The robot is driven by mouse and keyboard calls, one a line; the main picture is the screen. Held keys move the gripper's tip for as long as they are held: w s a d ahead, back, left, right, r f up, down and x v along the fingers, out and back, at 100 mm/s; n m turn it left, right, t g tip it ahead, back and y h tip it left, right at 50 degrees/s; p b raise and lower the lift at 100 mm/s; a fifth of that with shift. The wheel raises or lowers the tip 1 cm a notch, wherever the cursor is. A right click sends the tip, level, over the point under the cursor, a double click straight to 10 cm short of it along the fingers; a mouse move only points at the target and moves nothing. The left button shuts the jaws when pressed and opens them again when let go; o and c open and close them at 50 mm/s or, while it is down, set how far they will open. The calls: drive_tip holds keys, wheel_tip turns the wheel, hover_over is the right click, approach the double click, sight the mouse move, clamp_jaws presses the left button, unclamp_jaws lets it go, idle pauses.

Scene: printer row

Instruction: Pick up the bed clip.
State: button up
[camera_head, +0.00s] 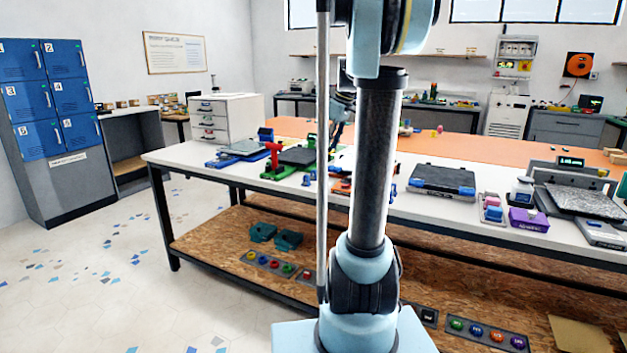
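I cannot single out the bed clip for sure; several small parts on the white-topped workbench (420,207) are too small to tell apart. Small blue pieces (393,191) lie just right of my arm's upright link, near an orange item partly behind it. My gripper (337,138) seems to be the dark and light-blue part above the bench, just left of that link and partly hidden by it. Its fingers are too small and covered to show whether they are open or shut, or whether they hold anything.
A green-framed printer with a red part (274,155) and a blue-based printer (243,147) stand at left on the bench. A black-and-blue case (442,181), purple box (528,219) and scale (578,200) stand right. Blue lockers (43,95) stand far left; floor there is open.

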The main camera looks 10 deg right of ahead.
sight(314, 171)
drive_tip(key=w+d+n, duration=0.1)
drive_tip(key=w+d, duration=0.1)
drive_tip(key=w, duration=0.4)
drive_tip(key=shift+y, duration=0.3)
drive_tip(key=x, duration=1.6)
drive_tip(key=shift+w+f, duration=0.1)
drive_tip(key=shift+w, duration=0.3)
drive_tip(key=c, duration=1.1)
